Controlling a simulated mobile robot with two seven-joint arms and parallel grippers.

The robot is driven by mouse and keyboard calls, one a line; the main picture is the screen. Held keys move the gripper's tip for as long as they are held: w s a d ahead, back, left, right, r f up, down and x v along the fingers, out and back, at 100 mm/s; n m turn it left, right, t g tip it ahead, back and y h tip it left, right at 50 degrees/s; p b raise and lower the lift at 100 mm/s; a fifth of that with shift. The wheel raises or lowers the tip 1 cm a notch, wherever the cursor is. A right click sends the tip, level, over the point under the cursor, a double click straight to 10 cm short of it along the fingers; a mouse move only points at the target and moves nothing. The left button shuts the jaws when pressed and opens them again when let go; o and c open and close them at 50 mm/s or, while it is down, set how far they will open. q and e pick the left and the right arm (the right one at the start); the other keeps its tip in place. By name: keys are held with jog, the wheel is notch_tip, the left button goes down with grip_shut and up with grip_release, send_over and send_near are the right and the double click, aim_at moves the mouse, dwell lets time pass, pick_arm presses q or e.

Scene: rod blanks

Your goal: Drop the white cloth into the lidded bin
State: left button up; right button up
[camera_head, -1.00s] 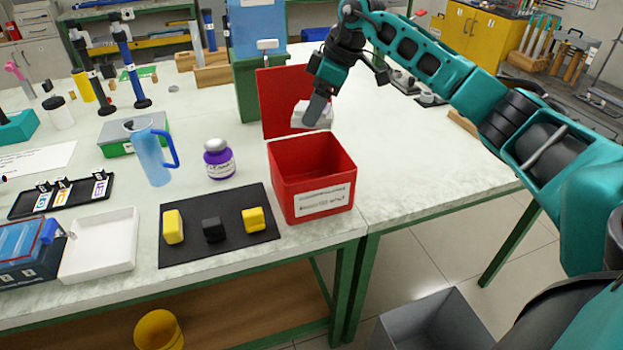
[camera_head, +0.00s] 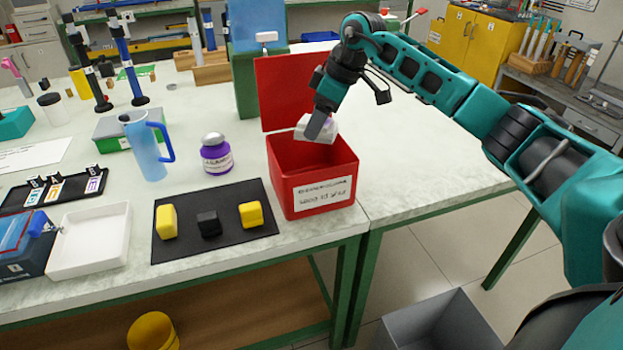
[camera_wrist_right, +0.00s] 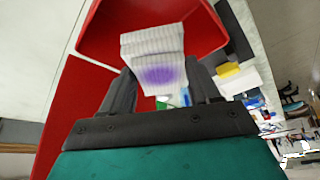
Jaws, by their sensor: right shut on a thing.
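The red lidded bin (camera_head: 312,178) stands at the table's right front part, with its red lid (camera_head: 288,92) raised upright at the back. My right gripper (camera_head: 316,132) is shut on the white cloth (camera_head: 327,132) and holds it over the bin's open top. In the right wrist view the folded cloth (camera_wrist_right: 153,58) has a purple stain and sits between the two fingers (camera_wrist_right: 160,88), with the red bin (camera_wrist_right: 205,28) beyond it. The bin's inside is partly hidden by the gripper and cloth. My left gripper is not in view.
A purple-labelled jar (camera_head: 216,154) and a blue pitcher (camera_head: 147,146) stand left of the bin. A black mat (camera_head: 190,242) with yellow and black blocks lies at front left, beside a white tray (camera_head: 92,240). The tabletop right of the bin is clear.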

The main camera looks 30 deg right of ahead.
jog(key=shift+r, duration=0.1)
jog(key=o, duration=1.1)
jog(key=shift+o, duration=0.2)
jog(key=shift+r, duration=0.1)
jog(key=v, duration=1.2)
jog(key=shift+s+d+r+p, duration=0.15)
jog(key=shift+r+p, duration=0.15)
jog(key=shift+p, duration=0.05)
